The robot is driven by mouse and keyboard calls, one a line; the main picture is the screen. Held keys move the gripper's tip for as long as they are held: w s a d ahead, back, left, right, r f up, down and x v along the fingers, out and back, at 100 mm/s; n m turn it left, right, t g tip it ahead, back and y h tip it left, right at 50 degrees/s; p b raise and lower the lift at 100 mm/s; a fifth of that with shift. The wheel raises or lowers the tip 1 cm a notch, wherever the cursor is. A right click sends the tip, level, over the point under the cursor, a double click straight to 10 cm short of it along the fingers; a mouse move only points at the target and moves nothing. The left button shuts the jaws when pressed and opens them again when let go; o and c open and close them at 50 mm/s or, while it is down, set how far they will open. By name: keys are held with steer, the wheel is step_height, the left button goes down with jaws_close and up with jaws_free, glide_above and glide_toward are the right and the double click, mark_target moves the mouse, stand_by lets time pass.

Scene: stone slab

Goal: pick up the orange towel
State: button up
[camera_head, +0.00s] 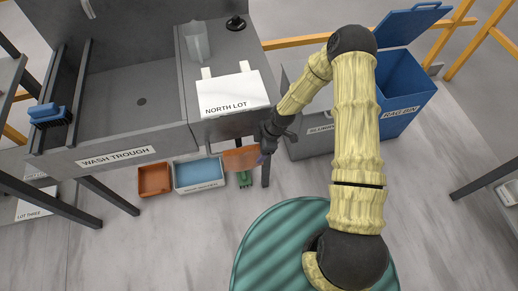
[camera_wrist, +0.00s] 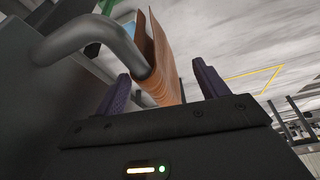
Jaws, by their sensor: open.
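The orange towel (camera_head: 238,159) hangs at the front of the stone slab, below the North Lot sign. In the wrist view the towel (camera_wrist: 166,62) is draped over a curved grey rail (camera_wrist: 95,32). My gripper (camera_head: 263,150) is at the towel's right side in the head view. In the wrist view my gripper (camera_wrist: 163,88) is open, with one purple finger to each side of the towel's lower part. I cannot tell how deep the towel sits between the fingers, or whether they touch it. My arm and wrist hide part of this area in the head view.
The wash trough (camera_head: 110,158) is at left, with a blue brush (camera_head: 48,114) on its edge. Below are an orange bin (camera_head: 154,179), a blue tray (camera_head: 198,173) and a green item (camera_head: 245,179). A blue rag bin (camera_head: 406,95) with raised lid stands right.

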steer(key=shift+a+f, duration=0.1)
steer(key=shift+f, duration=0.1)
steer(key=shift+c, duration=0.5)
steer(key=c, duration=1.2)
steer(key=shift+s, duration=0.15)
steer(key=shift+o, duration=0.5)
steer(key=shift+s+f, duration=0.1)
steer(key=r+p, duration=0.4)
steer(key=r, duration=0.2)
steer(key=r+p, duration=0.4)
steer(key=r, duration=0.2)
steer(key=shift+w+r, duration=0.2)
steer(key=shift+r, duration=0.05)
jaws_close()
steer(key=shift+f, duration=0.1)
